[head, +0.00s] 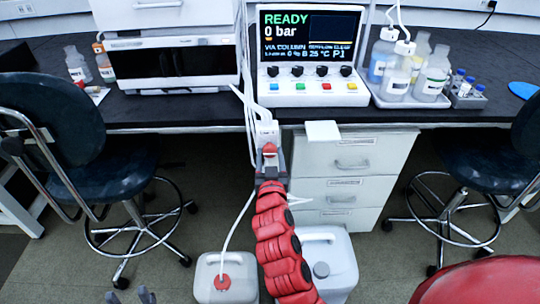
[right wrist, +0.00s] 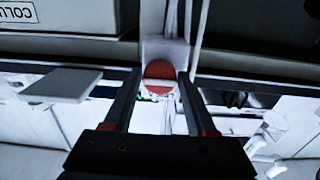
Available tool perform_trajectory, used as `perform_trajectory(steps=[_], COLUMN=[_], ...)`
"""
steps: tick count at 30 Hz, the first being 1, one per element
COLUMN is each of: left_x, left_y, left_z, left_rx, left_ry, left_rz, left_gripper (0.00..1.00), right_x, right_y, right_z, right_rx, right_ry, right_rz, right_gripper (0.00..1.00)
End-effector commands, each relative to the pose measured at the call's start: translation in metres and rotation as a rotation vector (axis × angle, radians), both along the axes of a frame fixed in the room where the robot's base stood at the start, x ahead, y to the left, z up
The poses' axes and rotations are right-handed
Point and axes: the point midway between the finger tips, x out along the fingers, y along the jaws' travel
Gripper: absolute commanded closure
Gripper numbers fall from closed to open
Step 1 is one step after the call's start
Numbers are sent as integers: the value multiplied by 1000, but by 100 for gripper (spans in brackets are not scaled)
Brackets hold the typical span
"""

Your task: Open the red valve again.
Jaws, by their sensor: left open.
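The red valve (head: 269,150) sits on a white fitting at the bench's front edge, below the instrument. In the right wrist view the valve (right wrist: 159,76) is a round red knob with a pale horizontal bar. My right gripper (right wrist: 160,74) is open, with one finger on each side of the knob and small gaps showing. I cannot tell whether the fingertips reach past its face. In the head view my red right arm partly hides this gripper (head: 270,168). My left gripper (head: 132,297) is open and empty, low at the bottom edge, far from the valve.
The instrument's screen (head: 310,35) reads READY and 0 bar. White tubes hang beside the valve. A small white shelf (head: 323,131) juts out to its right. Drawers (head: 350,185) stand below, jugs (head: 227,275) on the floor, and chairs (head: 50,130) at both sides.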

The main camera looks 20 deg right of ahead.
Motion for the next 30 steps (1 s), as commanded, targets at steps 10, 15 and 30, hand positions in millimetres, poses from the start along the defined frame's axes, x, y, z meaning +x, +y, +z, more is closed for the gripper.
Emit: perform_trajectory(steps=[10,15,30], left_x=[0,0,0], left_y=[0,0,0], left_z=[0,0,11], left_rx=[0,0,0], left_ry=[0,0,0], left_rz=[0,0,0], left_gripper=[50,50,50], right_x=[0,0,0], right_y=[0,0,0], right_z=[0,0,0], right_rx=[0,-11,-298], right_ry=[1,4,90], right_rz=[0,0,-1], right_gripper=[100,100,100])
